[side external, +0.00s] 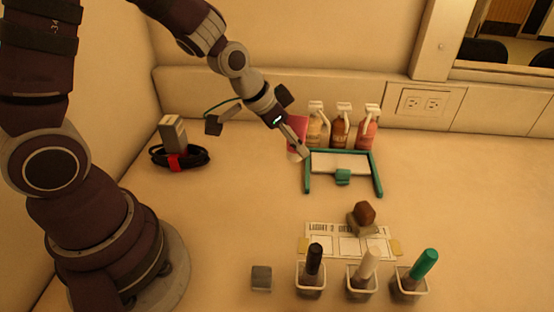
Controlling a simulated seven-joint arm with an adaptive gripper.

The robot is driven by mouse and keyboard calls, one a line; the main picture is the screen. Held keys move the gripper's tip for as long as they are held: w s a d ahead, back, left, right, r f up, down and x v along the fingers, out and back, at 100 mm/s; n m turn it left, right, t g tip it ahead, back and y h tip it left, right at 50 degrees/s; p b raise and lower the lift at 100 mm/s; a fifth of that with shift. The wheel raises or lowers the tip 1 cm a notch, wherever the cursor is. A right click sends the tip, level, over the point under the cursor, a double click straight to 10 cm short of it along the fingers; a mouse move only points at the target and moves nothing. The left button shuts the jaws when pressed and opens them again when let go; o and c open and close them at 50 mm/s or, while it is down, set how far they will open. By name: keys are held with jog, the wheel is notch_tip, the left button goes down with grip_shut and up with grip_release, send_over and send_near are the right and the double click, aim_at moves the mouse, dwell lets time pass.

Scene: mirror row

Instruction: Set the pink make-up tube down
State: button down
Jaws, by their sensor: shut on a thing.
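The pink make-up tube (297,122) is in my gripper (299,146), near the back of the counter. Its pink body shows behind and beside the fingers, and a pale end shows low on the left. The fingers hide part of it. My gripper points down and to the right, shut on the tube, by the back left corner of a teal frame (307,177). I cannot tell whether the tube touches the counter.
Three pump bottles (342,128) stand behind the frame, close right of my gripper. A grey block with a black cable coil (173,143) is at left. A brown-topped item (363,213), a printed card (319,228) and three cups (362,288) are in front. The counter's left middle is clear.

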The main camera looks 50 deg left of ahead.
jog(key=a+f+n, duration=0.1)
jog(key=a, duration=0.7)
jog(key=shift+y, duration=0.3)
jog(key=f, duration=0.5)
jog(key=w+a+f, duration=0.1)
jog(key=f, duration=0.2)
jog(key=shift+f, duration=0.1)
jog(key=c, duration=0.8)
grip_release()
jog(key=shift+f, duration=0.1)
